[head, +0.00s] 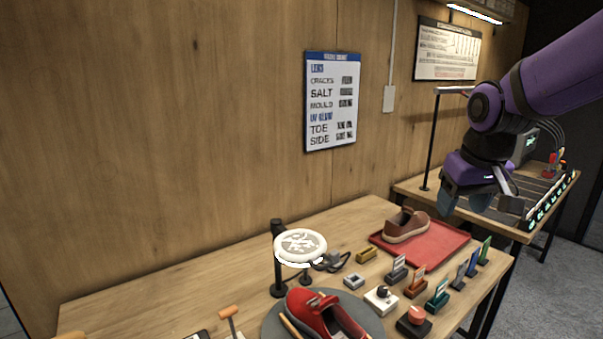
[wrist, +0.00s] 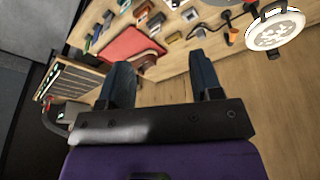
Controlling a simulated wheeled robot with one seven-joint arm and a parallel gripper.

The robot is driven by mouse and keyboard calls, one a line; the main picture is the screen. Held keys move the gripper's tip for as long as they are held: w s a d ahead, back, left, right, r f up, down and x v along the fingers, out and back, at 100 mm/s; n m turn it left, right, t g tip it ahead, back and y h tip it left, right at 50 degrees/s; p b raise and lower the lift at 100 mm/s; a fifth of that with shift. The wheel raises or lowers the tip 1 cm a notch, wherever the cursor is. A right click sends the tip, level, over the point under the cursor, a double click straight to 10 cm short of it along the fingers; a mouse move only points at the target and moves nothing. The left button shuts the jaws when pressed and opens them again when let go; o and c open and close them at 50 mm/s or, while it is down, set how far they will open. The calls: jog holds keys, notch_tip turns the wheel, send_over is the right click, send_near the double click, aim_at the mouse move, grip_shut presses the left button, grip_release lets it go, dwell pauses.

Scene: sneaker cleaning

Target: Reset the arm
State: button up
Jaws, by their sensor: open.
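My purple arm reaches in from the right in the head view. My gripper (head: 466,202) hangs above the back right of the workbench, near the gap to the second table. In the wrist view my gripper (wrist: 162,78) shows two dark blue fingers spread apart with nothing between them. The fingers touch no object that I can see.
A brown shoe (head: 406,225) sits on a red tray (head: 437,252). A red sneaker (head: 322,314) rests on a round grey disc (head: 272,322) near a white ring lamp (head: 300,246). Several small blocks (head: 415,281) line the bench's right. A second table (head: 519,236) stands behind.

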jog(key=s+d+r+t, duration=0.1)
jog(key=s+r, duration=0.1)
jog(key=s, duration=0.7)
jog(key=s+d+r+m+t, duration=0.1)
jog(key=s, duration=0.8)
jog(key=shift+s+r, duration=0.3)
jog(key=shift+r, duration=0.1)
